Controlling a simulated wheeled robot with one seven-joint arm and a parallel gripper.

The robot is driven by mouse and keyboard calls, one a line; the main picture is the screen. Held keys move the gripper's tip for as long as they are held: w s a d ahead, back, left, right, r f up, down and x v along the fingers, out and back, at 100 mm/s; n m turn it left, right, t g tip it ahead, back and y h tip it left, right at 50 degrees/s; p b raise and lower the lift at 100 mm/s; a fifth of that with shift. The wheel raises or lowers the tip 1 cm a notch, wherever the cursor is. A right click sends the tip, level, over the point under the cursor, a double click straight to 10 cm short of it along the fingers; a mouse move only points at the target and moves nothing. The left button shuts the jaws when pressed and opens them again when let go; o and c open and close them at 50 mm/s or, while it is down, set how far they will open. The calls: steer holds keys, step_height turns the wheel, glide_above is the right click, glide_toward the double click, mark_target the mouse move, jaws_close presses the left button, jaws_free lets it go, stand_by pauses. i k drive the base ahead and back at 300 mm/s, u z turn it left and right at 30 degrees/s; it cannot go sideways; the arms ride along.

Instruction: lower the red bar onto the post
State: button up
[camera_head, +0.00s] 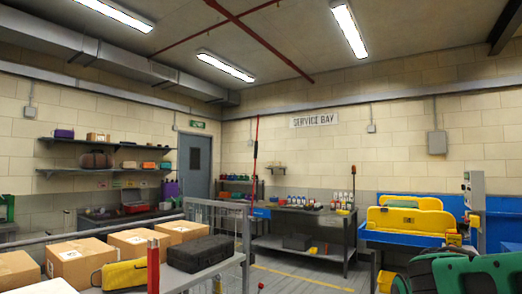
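A thin red bar (256,140) stands nearly upright in the middle left of the view, close to the end of a grey railing. I cannot tell for certain which thing is the post; a grey upright of the railing (246,240) stands just below the bar. A large green and black shape (470,272) at the bottom right looks like part of my arm. My gripper's fingers are not in view, and nothing is seen touching the bar.
A workbench (300,212) stands behind. Yellow-lined floor (300,275) is open in the middle. Yellow and blue equipment (410,220) stands right.

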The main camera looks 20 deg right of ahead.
mark_target(256, 142)
steer(key=z, duration=0.85)
steer(key=i, duration=2)
steer(key=u, duration=0.8)
